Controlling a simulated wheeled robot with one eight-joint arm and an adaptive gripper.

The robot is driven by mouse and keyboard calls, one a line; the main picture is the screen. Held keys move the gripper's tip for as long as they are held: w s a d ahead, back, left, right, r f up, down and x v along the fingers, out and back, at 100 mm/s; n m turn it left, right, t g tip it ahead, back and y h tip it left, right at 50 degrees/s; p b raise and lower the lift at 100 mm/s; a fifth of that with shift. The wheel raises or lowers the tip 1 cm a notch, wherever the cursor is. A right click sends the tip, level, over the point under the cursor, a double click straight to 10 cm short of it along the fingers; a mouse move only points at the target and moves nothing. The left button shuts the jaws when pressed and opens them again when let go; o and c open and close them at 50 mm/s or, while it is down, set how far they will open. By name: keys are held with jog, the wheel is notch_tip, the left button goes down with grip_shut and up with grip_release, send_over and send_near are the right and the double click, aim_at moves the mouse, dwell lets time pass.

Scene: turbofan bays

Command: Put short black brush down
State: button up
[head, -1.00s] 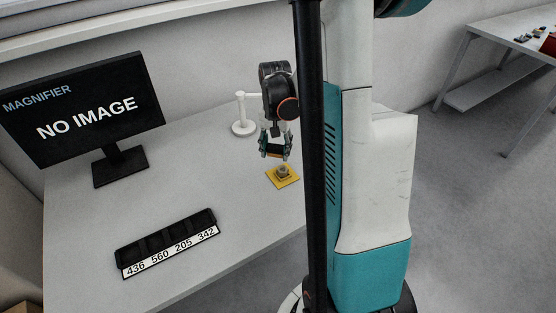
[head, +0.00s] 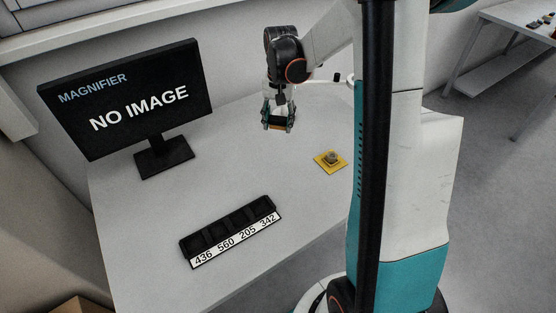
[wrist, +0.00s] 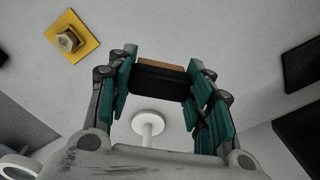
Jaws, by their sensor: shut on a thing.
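The short black brush (wrist: 160,82), a dark block with a brown wooden-looking strip along one edge, is held between the green-padded fingers of my gripper (wrist: 158,84) in the wrist view. In the head view my gripper (head: 278,121) is above the grey-white table (head: 225,165), left of and behind the yellow pad, with the brush (head: 276,124) small between the fingertips. The brush appears clear of the table. Its bristles cannot be made out.
A yellow pad (head: 318,159) with a metallic nut-like part (head: 332,156) lies near the table's right edge. A black slotted tray (head: 228,228) with numbered labels lies at the front. A monitor (head: 130,100) stands back left. A white round-based stand (wrist: 148,122) shows below the brush in the wrist view.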

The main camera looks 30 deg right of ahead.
aim_at(278, 163)
notch_tip(278, 163, down, 17)
jog(key=b, duration=0.5)
jog(key=shift+r, duration=0.15)
jog(key=shift+f, duration=0.2)
jog(key=o, duration=1.2)
jog(key=shift+r, duration=0.1)
jog(key=shift+r, duration=0.1)
notch_tip(278, 163, up, 12)
jog(key=p, duration=0.4)
jog(key=shift+d, duration=0.15)
jog(key=shift+s+r, duration=0.1)
